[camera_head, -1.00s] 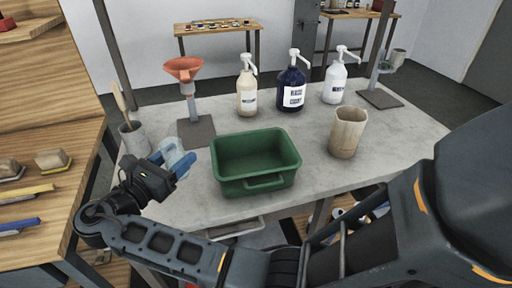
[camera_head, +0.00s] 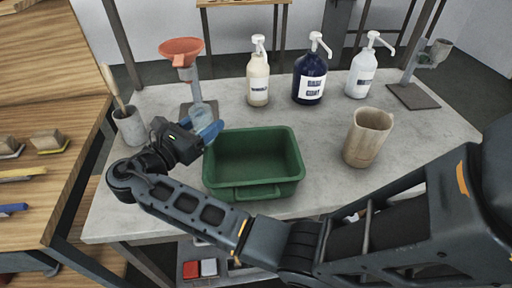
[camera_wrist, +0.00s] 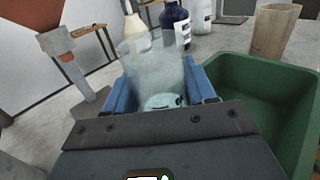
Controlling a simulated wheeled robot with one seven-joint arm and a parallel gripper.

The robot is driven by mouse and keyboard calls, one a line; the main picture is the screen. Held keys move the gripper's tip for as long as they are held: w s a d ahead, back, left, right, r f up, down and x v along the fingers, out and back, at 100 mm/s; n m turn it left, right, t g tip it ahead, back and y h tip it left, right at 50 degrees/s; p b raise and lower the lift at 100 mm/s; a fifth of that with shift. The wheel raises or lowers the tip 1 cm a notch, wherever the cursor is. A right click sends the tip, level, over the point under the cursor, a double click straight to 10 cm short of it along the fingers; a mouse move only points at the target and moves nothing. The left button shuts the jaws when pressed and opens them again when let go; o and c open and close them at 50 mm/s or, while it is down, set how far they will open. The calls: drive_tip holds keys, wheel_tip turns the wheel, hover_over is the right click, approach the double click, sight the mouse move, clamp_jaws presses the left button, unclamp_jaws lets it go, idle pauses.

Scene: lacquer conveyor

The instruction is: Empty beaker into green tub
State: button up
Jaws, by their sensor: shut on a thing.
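My gripper (camera_head: 208,130) is shut on a clear beaker (camera_wrist: 155,72), with blue fingers on both sides of it in the wrist view. In the head view the beaker (camera_head: 202,118) is partly hidden behind the gripper. It looks upright, and I cannot tell what is in it. The green tub (camera_head: 254,192) stands on the grey table just right of the gripper. The inside that shows looks empty. In the wrist view the tub (camera_wrist: 225,75) is close on the right, and the beaker is beside it, not over it.
An orange funnel on a stand (camera_head: 181,48) is behind the gripper. Pump bottles, cream (camera_head: 258,82), dark blue (camera_head: 311,78) and white (camera_head: 361,78), stand at the back. A tan cup (camera_head: 367,138) is right of the tub. A grey pot (camera_head: 130,127) is at the left.

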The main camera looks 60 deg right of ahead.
drive_tip(key=shift+s+r, duration=0.1)
drive_tip(key=shift+s+d+r+m+y, duration=0.1)
drive_tip(key=shift+s+r+m+y, duration=0.15)
drive_tip(key=shift+m, duration=0.3)
drive_tip(key=shift+s+d+r+m+y, duration=0.15)
drive_tip(key=shift+s+m, duration=0.2)
drive_tip(key=shift+m, duration=0.25)
drive_tip(key=shift+s+a+r+m+y, duration=0.1)
drive_tip(key=shift+s+m+y, duration=0.15)
drive_tip(key=shift+m, duration=0.3)
drive_tip(key=m, duration=0.1)
drive_tip(key=s+f+m+t+y, duration=0.1)
drive_tip(key=m, duration=0.1)
drive_tip(key=s+m+t+y, duration=0.1)
drive_tip(key=shift+s+d+f+m, duration=0.15)
drive_tip(key=shift+d+m, duration=0.15)
drive_tip(key=shift+d, duration=0.1)
drive_tip(key=shift+f+m+t, duration=0.2)
drive_tip(key=shift+m+t, duration=0.1)
drive_tip(key=shift+t, duration=0.1)
drive_tip(key=shift+r+m+t+y, duration=0.25)
drive_tip(key=shift+r+m+t, duration=0.1)
drive_tip(key=shift+m, duration=0.35)
drive_tip(key=shift+f+m+b, duration=0.3)
drive_tip(key=shift+b, duration=0.2)
drive_tip(key=shift+f+t+b, duration=0.15)
drive_tip(key=shift+t+b, duration=0.2)
drive_tip(key=shift+b, duration=0.65)
